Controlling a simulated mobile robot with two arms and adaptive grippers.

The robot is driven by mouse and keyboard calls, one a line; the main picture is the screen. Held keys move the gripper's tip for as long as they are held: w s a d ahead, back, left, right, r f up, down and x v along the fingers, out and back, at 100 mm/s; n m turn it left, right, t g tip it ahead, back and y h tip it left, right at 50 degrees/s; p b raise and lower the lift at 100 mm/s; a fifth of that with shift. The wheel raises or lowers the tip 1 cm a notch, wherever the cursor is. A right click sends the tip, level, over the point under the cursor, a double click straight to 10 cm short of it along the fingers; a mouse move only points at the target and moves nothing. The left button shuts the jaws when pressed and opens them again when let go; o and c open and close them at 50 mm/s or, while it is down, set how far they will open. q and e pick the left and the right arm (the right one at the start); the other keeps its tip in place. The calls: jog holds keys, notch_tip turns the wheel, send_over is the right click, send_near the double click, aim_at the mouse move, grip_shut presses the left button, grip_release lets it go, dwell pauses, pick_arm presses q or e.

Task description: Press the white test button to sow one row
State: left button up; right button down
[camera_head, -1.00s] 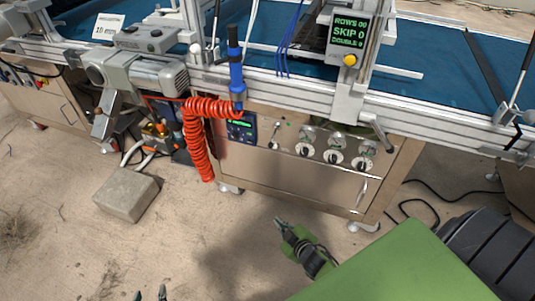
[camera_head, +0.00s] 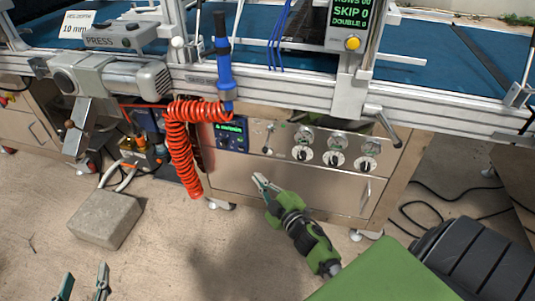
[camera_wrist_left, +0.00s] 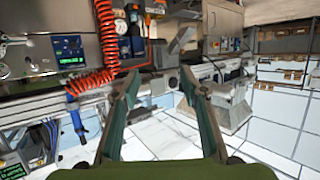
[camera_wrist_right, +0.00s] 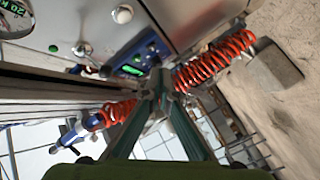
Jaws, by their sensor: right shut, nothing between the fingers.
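The blue control unit (camera_head: 231,133) with a small green display sits on the steel front panel, right of the red coiled hose. It also shows in the left wrist view (camera_wrist_left: 70,48) and the right wrist view (camera_wrist_right: 138,55). I cannot make out which of its small controls is the white test button. My right gripper (camera_head: 260,182) is shut and empty, below and right of the unit in the head view; its tips (camera_wrist_right: 160,80) overlap the unit's edge in the right wrist view. My left gripper (camera_head: 82,283) is open and empty over the floor at lower left.
The red coiled hose (camera_head: 180,150) hangs beside the unit. Several round knobs (camera_head: 336,159) and a toggle lever (camera_head: 268,138) lie to its right. A metal rail (camera_head: 290,85) runs above. A concrete block (camera_head: 105,219) lies on the floor.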

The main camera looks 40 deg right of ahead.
pick_arm(q)
notch_tip(320, 180, up, 7)
jog(key=w+d+t+h+b, duration=0.1)
jog(key=t, duration=0.2)
jog(key=shift+w+d+f+t, duration=0.15)
jog(key=shift+w+d+t, duration=0.05)
jog(key=shift+w+t, duration=0.2)
pick_arm(e)
jog(key=shift+w+d, duration=1.45)
jog(key=shift+d, duration=0.25)
jog(key=shift+w+d, duration=1.4)
jog(key=shift+d, duration=0.25)
jog(key=shift+w+d, duration=0.25)
jog(key=shift+d, duration=0.05)
